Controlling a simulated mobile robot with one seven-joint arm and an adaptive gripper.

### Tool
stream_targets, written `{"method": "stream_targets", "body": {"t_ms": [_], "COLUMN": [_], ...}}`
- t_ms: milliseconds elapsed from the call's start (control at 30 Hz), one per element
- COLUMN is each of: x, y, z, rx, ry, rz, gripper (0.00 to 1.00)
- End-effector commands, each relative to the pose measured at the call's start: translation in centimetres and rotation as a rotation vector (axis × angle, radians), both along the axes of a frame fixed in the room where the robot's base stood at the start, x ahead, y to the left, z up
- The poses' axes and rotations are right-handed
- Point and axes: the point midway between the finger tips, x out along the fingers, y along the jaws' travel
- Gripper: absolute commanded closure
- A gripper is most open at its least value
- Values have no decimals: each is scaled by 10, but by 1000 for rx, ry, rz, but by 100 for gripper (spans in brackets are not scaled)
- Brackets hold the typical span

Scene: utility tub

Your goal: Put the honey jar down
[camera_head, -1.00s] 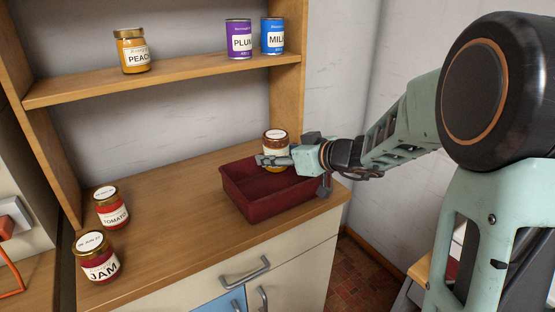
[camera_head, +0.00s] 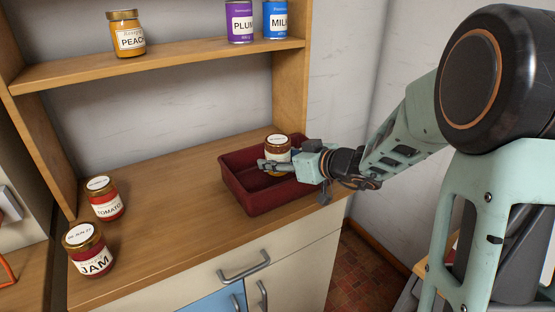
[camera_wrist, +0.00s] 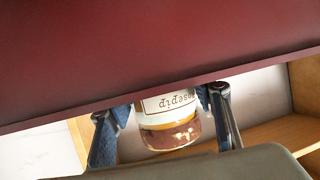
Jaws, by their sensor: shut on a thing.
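The held jar (camera_head: 277,146), with a brown lid and pale label, is upright in my gripper (camera_head: 271,166), over the inside of the dark red tub (camera_head: 248,188) toward its back right. In the wrist view my gripper (camera_wrist: 165,103) has one finger on each side of the jar (camera_wrist: 168,125), whose label is upside down and only partly readable; I cannot read "honey" on it. The tub (camera_wrist: 150,50) fills the top of that view. The jar's base is hidden, so I cannot tell whether it touches the tub floor.
A tomato jar (camera_head: 105,198) and a jam jar (camera_head: 88,250) stand at the left of the wooden counter (camera_head: 165,200). The shelf above holds a peach jar (camera_head: 126,34), a plum can (camera_head: 240,22) and a blue can (camera_head: 276,20). The counter's middle is clear.

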Motion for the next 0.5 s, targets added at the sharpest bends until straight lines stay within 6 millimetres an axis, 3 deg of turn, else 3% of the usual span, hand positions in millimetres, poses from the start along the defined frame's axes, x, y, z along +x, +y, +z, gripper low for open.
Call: {"method": "stream_targets", "body": {"t_ms": [500], "x": [1], "y": [0], "z": [-6], "rx": [0], "ry": [-4], "rz": [0], "gripper": [90]}}
